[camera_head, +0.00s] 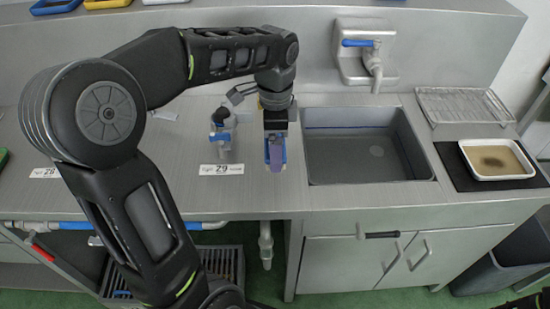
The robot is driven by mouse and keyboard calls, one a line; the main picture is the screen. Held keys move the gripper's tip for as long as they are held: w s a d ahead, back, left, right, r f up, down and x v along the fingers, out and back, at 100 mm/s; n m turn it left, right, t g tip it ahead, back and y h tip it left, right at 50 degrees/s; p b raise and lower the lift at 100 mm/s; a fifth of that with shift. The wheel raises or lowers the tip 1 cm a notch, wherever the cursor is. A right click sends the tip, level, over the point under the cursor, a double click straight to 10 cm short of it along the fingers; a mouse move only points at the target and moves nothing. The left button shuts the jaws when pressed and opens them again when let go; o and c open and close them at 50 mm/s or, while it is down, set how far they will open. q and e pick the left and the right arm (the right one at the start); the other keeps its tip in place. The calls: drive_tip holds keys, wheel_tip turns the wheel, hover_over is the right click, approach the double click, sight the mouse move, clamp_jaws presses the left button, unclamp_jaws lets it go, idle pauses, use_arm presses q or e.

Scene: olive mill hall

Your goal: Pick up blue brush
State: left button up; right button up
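My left gripper (275,160) hangs over the steel counter (150,190), pointing down, just left of the sink. Blue parts and a purple-grey piece show at its tip. I cannot tell whether these belong to the fingers or to a brush between them. No separate blue brush can be made out; the wrist hides the counter behind it.
A blue-handled tap fitting (221,125) stands just left of the gripper, behind a label marked 29 (222,170). The sink (325,168) is empty. A wire rack (466,106) and a white tray (515,175) lie at the right. A wall tap (372,62) is above the sink.

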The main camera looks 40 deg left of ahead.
use_arm(q)
drive_tip(key=shift+r, duration=0.6)
drive_tip(key=o, duration=0.9)
drive_tip(key=shift+c, duration=0.2)
drive_tip(key=c, duration=0.6)
drive_tip(key=shift+r, duration=0.1)
drive_tip(key=shift+c, duration=0.2)
